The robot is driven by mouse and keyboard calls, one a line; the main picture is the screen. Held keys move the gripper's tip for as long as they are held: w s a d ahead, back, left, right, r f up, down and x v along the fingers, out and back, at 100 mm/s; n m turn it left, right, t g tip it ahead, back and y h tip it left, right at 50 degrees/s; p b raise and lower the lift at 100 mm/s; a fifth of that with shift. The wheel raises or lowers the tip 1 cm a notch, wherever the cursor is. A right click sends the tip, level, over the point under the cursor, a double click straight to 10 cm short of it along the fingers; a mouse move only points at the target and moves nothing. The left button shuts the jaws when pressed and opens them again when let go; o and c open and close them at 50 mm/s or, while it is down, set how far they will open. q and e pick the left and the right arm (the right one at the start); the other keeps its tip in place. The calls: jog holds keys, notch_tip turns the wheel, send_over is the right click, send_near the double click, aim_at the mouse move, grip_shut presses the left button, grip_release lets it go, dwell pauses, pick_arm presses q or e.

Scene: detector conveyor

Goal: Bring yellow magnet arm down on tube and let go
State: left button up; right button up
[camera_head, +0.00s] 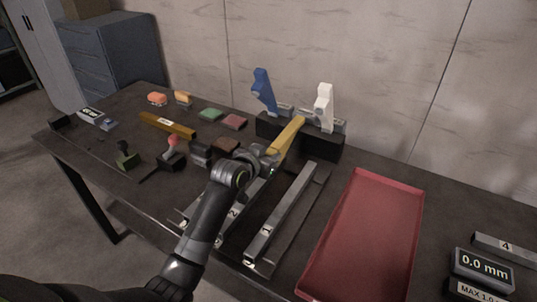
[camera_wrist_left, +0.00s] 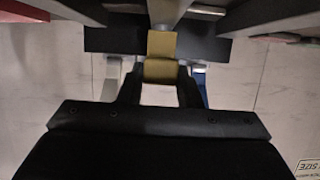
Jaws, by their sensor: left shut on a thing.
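The yellow magnet arm (camera_head: 289,134) slopes from the black block (camera_head: 325,143) down toward my left gripper (camera_head: 268,154). My left gripper is shut on its near end. In the left wrist view the yellow arm (camera_wrist_left: 161,44) shows between the two fingers of my left gripper (camera_wrist_left: 160,88). A grey metal tube (camera_head: 283,211) lies lengthwise just right of my left forearm. Another grey tube (camera_head: 233,212), marked 2, lies partly hidden behind that arm. Whether the yellow arm touches a tube is hidden by the gripper. My right gripper is not in view.
A blue arm (camera_head: 264,90) and a white arm (camera_head: 324,106) stand upright at the black block, flanking the yellow one. A red tray (camera_head: 368,237) lies to the right. A 0.0 mm display (camera_head: 484,266) is at far right. Small blocks and tools crowd the left.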

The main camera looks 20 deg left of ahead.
pick_arm(q)
jog(key=shift+f, duration=0.3)
jog(key=o, duration=0.9)
jog(key=shift+r, duration=0.2)
jog(key=v, duration=1.7)
jog(key=shift+s, duration=0.15)
